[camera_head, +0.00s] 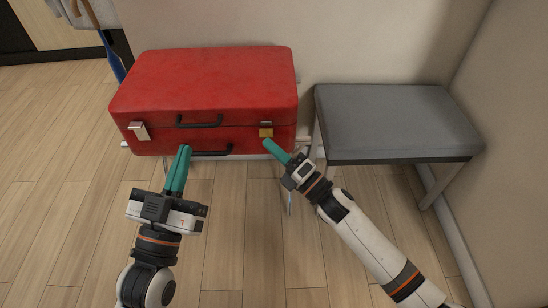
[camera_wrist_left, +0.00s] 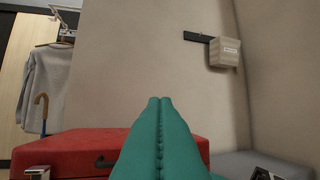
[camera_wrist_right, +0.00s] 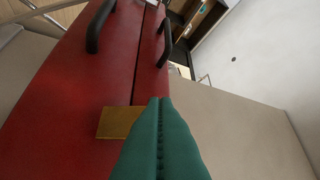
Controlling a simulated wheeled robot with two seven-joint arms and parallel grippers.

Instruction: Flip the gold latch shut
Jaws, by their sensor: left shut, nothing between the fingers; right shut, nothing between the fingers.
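A red suitcase (camera_head: 215,85) with its lid down lies on a low stand against the wall. The gold latch (camera_head: 266,131) is on its front at the right; it also shows in the right wrist view (camera_wrist_right: 115,122). A silver latch (camera_head: 139,131) is on the front at the left. My right gripper (camera_head: 268,144) is shut and empty, its tips just below the gold latch in the head view; whether they touch it I cannot tell. My left gripper (camera_head: 185,150) is shut and empty in front of the suitcase, between the two latches.
A grey bench (camera_head: 395,120) stands close to the suitcase's right. Two black handles, the upper one (camera_head: 199,121) on the lid, stick out at the suitcase's front middle. A blue umbrella (camera_head: 112,60) hangs at the back left. The wooden floor (camera_head: 60,220) in front is clear.

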